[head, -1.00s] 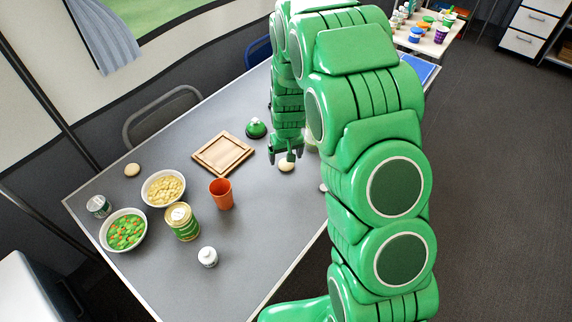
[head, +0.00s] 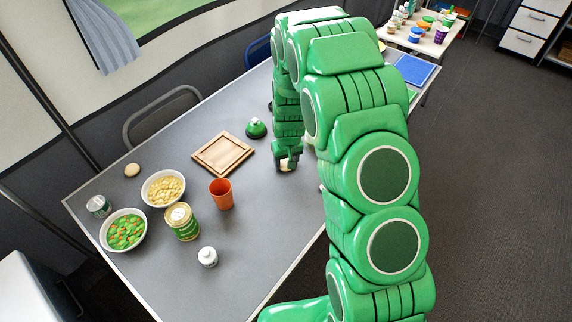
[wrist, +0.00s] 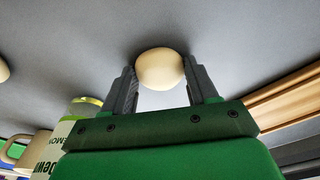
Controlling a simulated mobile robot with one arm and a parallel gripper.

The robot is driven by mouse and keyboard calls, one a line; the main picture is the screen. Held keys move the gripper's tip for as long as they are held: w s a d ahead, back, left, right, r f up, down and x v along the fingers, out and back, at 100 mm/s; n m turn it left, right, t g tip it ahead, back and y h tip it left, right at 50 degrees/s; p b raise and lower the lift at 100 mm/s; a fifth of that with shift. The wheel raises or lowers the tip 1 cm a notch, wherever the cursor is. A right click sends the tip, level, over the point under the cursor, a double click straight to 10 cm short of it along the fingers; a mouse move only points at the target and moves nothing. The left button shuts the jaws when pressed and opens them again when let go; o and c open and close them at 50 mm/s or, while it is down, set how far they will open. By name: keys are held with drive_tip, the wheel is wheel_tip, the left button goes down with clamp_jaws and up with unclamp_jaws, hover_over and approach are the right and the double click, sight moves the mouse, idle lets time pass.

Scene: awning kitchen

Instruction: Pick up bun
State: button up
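A round pale bun (wrist: 160,68) sits between the two fingers of my gripper (wrist: 162,82) in the wrist view. The fingers lie close against its left and right sides. In the head view, my gripper (head: 287,164) points down at the grey table, and the bun (head: 285,166) shows partly between the fingers. The bun is at or very near the tabletop; I cannot tell whether it is clear of it. A second bun (head: 132,170) lies alone at the left of the table.
A wooden board (head: 223,154) and a green domed object (head: 256,128) are left of my gripper. An orange cup (head: 221,194), a green can (head: 181,222), two filled bowls (head: 124,230) and a white bottle (head: 208,257) stand nearer the front left. Bare table lies between.

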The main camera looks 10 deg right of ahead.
drive_tip(key=c, duration=0.3)
drive_tip(key=shift+r, duration=0.1)
drive_tip(key=shift+r, duration=0.6)
drive_tip(key=s+d+r, duration=0.1)
drive_tip(key=s+r, duration=1)
drive_tip(key=s, duration=0.3)
drive_tip(key=shift+d+r, duration=0.25)
drive_tip(key=shift+r, duration=0.05)
